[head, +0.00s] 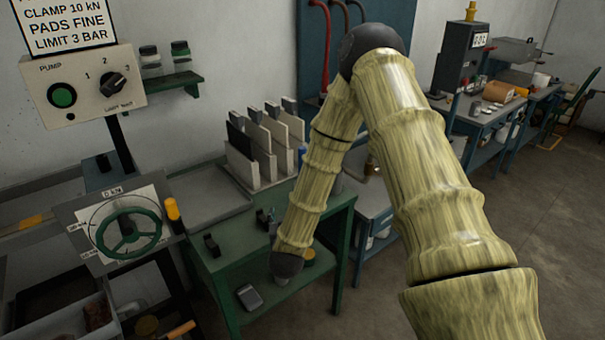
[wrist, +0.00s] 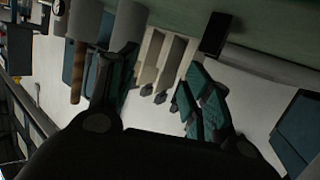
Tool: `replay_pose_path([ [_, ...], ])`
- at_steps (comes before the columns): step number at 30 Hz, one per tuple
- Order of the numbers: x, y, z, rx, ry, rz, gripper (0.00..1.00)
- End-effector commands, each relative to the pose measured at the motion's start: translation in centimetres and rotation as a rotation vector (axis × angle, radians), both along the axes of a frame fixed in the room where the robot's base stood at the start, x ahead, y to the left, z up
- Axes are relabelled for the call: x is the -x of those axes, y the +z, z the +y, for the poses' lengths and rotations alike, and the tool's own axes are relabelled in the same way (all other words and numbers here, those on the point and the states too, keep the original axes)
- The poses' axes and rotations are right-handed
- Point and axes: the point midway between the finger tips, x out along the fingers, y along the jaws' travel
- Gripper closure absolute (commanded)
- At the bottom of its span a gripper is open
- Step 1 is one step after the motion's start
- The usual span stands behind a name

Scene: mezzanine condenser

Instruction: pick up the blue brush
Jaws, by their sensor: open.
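No blue brush can be made out for certain. In the head view a small blue thing (head: 302,155) shows beside the upright boards, partly hidden behind my arm; I cannot tell whether it is the brush. My gripper (wrist: 148,85) is open in the wrist view, its dark fingers apart and nothing seen held between them. In the head view my arm reaches down over the green bench (head: 232,263), and its bent links hide part of the bench top. A brown stick-like thing (wrist: 78,72) shows left of the fingers in the wrist view.
Upright boards (head: 241,163) stand in a row at the back of the bench, beside a grey tray (head: 208,207). A handwheel panel (head: 124,230) stands at the left. Open floor (head: 545,235) is at the right.

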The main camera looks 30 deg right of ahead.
Motion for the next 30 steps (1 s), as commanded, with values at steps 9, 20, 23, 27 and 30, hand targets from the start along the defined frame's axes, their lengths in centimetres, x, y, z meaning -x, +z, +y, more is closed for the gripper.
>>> replay_pose_path([
  [9, -3.0, 12.0, -6.3, 0.109, -0.202, -0.221, 0.50],
  [20, -6.2, 12.6, -9.5, 0.114, -0.214, -0.231, 0.50],
  [23, -6.8, 12.5, -10.0, 0.114, -0.213, -0.230, 0.50],
  [27, -7.3, 12.5, -10.3, 0.114, -0.211, -0.230, 0.50],
  [30, -7.7, 12.7, -10.8, 0.114, -0.212, -0.229, 0.50],
])
